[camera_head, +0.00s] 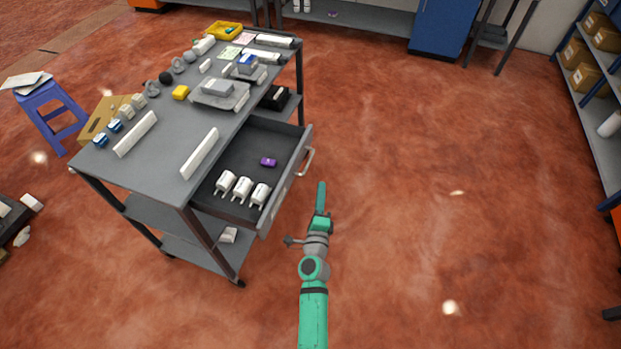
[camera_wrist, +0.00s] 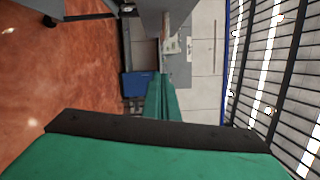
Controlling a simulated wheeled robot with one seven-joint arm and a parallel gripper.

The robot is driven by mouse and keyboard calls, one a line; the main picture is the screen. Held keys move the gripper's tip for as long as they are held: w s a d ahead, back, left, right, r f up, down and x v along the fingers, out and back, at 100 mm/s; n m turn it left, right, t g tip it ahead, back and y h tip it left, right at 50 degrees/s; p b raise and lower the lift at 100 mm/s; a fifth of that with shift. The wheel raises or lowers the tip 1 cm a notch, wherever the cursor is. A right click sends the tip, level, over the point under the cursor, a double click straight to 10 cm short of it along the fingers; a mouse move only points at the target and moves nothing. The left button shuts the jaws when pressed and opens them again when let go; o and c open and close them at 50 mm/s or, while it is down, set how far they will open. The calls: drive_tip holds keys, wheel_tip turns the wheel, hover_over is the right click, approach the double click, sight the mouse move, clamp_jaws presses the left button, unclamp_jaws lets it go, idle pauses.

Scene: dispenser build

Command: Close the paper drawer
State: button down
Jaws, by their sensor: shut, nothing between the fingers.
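The paper drawer (camera_head: 285,188) is pulled out from the right side of the grey cart (camera_head: 155,120). Its front panel carries a light metal handle (camera_head: 306,162). Inside lie several white bottle-like items (camera_head: 242,188) and a small purple item (camera_head: 268,162). My gripper (camera_head: 321,188) is green and stands to the right of the drawer front, close to the handle but apart from it in the picture. Its fingers are shut and empty. The wrist view shows the shut green fingers (camera_wrist: 163,98) pointing up the picture; a grey surface lies beyond them.
A blue stool (camera_head: 48,100) stands at the left. Shelves with boxes (camera_head: 588,75) stand at the right. The red floor right of my arm is clear.

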drive_tip(key=w+a, duration=0.3)
drive_tip(key=w, duration=0.1)
drive_tip(key=shift+w+a+r, duration=0.25)
drive_tip(key=shift+w+r, duration=0.15)
drive_tip(key=shift+r, duration=0.05)
drive_tip(key=shift+w, duration=0.15)
idle(0.3)
